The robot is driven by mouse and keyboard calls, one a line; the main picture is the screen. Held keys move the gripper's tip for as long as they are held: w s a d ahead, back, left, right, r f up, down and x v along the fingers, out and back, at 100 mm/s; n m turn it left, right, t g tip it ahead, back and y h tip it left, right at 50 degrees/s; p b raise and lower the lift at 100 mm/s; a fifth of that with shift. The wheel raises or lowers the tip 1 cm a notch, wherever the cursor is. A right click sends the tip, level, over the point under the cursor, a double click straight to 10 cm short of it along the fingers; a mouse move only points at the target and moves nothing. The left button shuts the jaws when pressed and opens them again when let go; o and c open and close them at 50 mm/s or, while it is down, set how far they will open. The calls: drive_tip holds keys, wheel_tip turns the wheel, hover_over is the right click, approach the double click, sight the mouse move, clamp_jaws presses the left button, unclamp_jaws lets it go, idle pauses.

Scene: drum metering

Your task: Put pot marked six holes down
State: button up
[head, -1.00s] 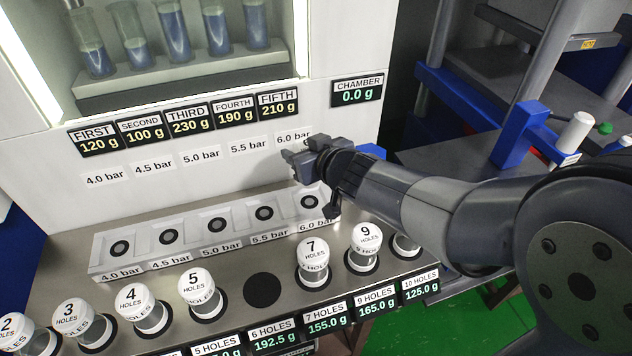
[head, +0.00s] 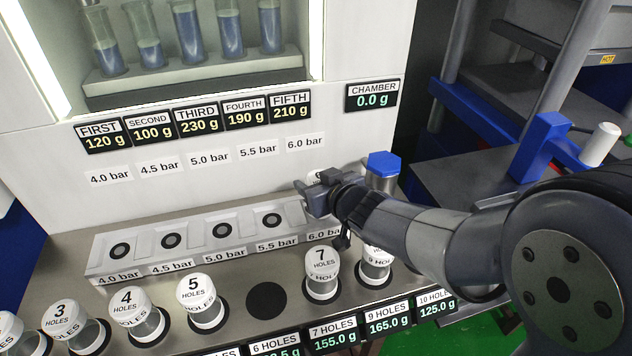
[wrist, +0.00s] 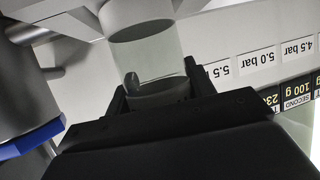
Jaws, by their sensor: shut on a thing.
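My gripper (head: 322,193) is above the right end of the bar-marked block (head: 190,242), near the 6.0 bar socket, which it mostly hides. In the wrist view my gripper (wrist: 156,88) is shut on a clear pot (wrist: 150,62) with a white end (wrist: 135,14). The round dark place (head: 266,300) above the 6 HOLES label (head: 274,343) is empty.
White-capped pots stand in the front row, including 5 (head: 203,300), 7 (head: 321,272) and 9 (head: 373,265). A blue-topped metal cylinder (head: 383,166) stands behind my arm. The sockets from 4.0 to 5.5 bar look empty. The CHAMBER display (head: 372,96) reads 0.0 g.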

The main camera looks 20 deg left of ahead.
drive_tip(key=o, duration=1.1)
drive_tip(key=shift+r, duration=0.1)
drive_tip(key=p+v, duration=0.4)
drive_tip(key=v, duration=0.8)
drive_tip(key=shift+d, duration=0.1)
